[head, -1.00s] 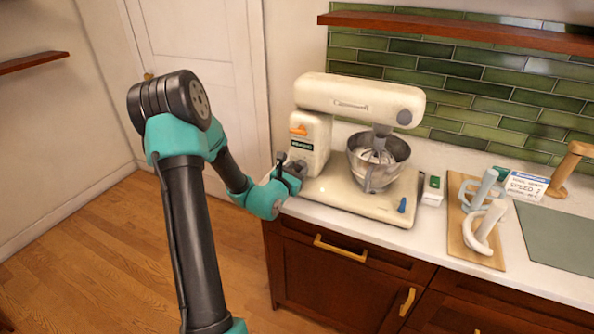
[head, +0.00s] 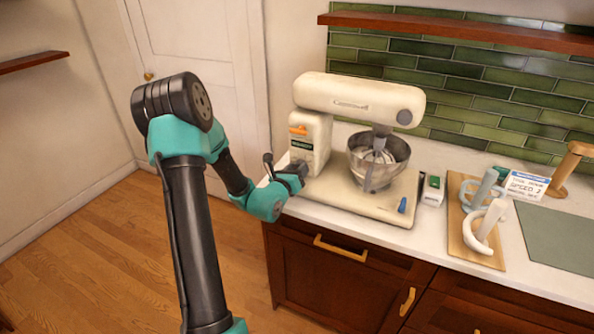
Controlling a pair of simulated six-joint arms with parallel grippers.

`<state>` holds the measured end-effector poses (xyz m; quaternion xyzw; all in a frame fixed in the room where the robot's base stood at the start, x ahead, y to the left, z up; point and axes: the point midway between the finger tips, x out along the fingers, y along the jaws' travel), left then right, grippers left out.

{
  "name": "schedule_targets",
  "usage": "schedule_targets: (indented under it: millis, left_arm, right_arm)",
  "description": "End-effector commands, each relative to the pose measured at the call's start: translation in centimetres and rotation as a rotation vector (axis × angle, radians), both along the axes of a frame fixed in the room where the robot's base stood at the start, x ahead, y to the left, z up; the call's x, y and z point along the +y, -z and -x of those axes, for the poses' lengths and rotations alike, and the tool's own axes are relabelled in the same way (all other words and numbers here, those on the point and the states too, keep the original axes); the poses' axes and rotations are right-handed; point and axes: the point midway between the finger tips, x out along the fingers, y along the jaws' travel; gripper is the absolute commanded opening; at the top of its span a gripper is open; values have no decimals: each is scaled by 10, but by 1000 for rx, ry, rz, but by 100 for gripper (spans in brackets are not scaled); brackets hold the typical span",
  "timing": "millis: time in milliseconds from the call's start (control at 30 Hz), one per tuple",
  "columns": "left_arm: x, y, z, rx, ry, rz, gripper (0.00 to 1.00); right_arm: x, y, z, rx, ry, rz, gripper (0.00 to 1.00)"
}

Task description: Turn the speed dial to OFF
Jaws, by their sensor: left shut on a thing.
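A cream stand mixer (head: 355,96) stands on the counter with a steel bowl (head: 374,178) under its head. My left gripper (head: 299,170) is at the lower left side of the mixer's column. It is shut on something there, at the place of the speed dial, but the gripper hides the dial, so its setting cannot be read. An orange mark (head: 298,131) and a dark label (head: 301,144) show on the column above the gripper. A blue lever (head: 402,205) sits on the right front of the mixer base. My right gripper is not in view.
A small white box with a green top (head: 433,190) stands right of the mixer. A wooden board (head: 487,255) holds pale attachments. A card reading SPEED 2 (head: 526,186) stands behind it. A wooden shelf (head: 470,30) hangs above.

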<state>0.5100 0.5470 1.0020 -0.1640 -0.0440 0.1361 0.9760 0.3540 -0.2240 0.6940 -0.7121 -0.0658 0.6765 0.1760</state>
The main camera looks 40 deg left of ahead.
Motion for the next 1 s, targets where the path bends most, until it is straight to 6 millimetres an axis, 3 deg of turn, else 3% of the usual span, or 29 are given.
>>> schedule_targets:
  millis: [267, 300, 533, 833, 1000]
  left_arm:
    - [0, 0, 0, -1, 1, 3, 19]
    - [0, 0, 0, -1, 1, 3, 45]
    - [0, 0, 0, -1, 1, 2, 67]
    - [0, 0, 1, -1, 0, 2, 68]
    - [-3, 1, 12, 1, -1, 1, 68]
  right_arm:
    - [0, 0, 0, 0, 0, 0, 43]
    - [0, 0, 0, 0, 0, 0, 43]
    - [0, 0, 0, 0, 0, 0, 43]
    - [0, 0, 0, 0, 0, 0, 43]
    - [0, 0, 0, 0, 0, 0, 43]
